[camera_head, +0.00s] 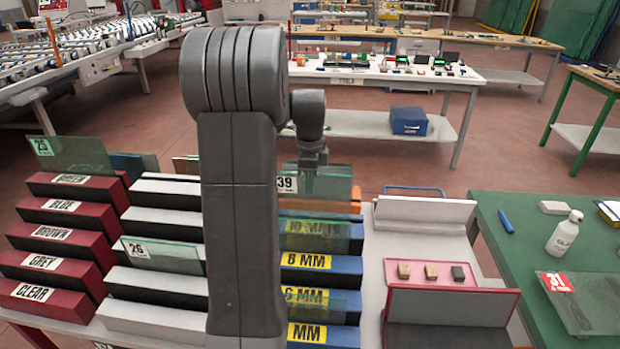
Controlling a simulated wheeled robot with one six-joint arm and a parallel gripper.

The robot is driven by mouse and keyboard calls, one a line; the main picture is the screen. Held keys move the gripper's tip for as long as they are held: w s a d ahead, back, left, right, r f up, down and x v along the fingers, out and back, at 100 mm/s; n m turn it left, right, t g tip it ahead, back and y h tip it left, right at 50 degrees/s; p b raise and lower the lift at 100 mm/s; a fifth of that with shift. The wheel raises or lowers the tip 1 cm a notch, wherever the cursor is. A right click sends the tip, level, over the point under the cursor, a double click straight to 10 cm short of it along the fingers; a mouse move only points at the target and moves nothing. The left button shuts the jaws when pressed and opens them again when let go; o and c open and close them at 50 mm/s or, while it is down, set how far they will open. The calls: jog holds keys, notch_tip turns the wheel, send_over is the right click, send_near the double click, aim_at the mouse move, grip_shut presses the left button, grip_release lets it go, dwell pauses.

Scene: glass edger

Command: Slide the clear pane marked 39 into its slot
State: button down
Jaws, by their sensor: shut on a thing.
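My gripper (313,163) is shut on the top of the clear pane marked 39 (330,184), just right of my arm. The pane is upright, with its label at its left corner. It stands over the back of the blue rack (345,265), in front of an orange part; whether its lower edge touches a slot is hard to tell. The blue rack has yellow labels, among them 10 MM, 8 MM and 6 MM. The red rack (60,218) at left has rows labelled BLUE, BROWN, GREY and CLEAR. My arm hides part of the racks' middle.
A pane marked 25 (80,156) stands at the red rack's back. A pane marked 26 (165,255) stands in the white rack (150,318). A pane marked 31 (590,300) lies on the green table (510,268) near a white bottle (564,235). An open box (452,292) holds small blocks.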

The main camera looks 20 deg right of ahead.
jog(key=shift+f+b, duration=0.85)
jog(key=shift+f, duration=0.95)
jog(key=shift+f, duration=0.35)
jog(key=c, duration=1.5)
grip_release()
jog(key=shift+o, duration=0.2)
jog(key=shift+f, duration=0.1)
notch_tip(320, 180, up, 14)
jog(key=shift+s+b, duration=0.15)
jog(key=shift+b, duration=0.25)
jog(key=shift+f, duration=0.1)
